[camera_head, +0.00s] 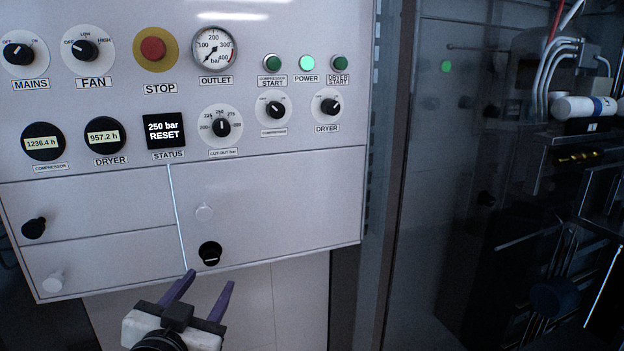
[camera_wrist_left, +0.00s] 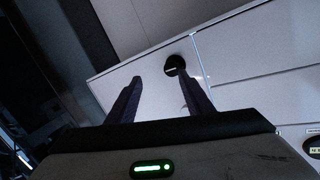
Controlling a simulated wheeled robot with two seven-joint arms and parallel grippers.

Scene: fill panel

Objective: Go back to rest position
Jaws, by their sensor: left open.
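My left gripper (camera_head: 207,299) is open and empty at the bottom of the head view. Its two purple fingers point up toward the lower edge of the white panel (camera_head: 285,210). A black round knob (camera_head: 210,253) on the lower panel lies just beyond the fingertips in that view. In the left wrist view my gripper's fingers (camera_wrist_left: 163,92) stand apart with nothing between them, and the black knob (camera_wrist_left: 174,65) shows beyond them. I cannot tell how far the fingertips are from the panel. My right gripper is in neither view.
The panel carries a red stop button (camera_head: 153,48), a pressure gauge (camera_head: 214,49), a status display (camera_head: 165,130) reading "250 bar RESET" and a lit green power lamp (camera_head: 307,63). A dark glossy surface (camera_head: 450,180) and equipment with hoses (camera_head: 580,100) stand at the right.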

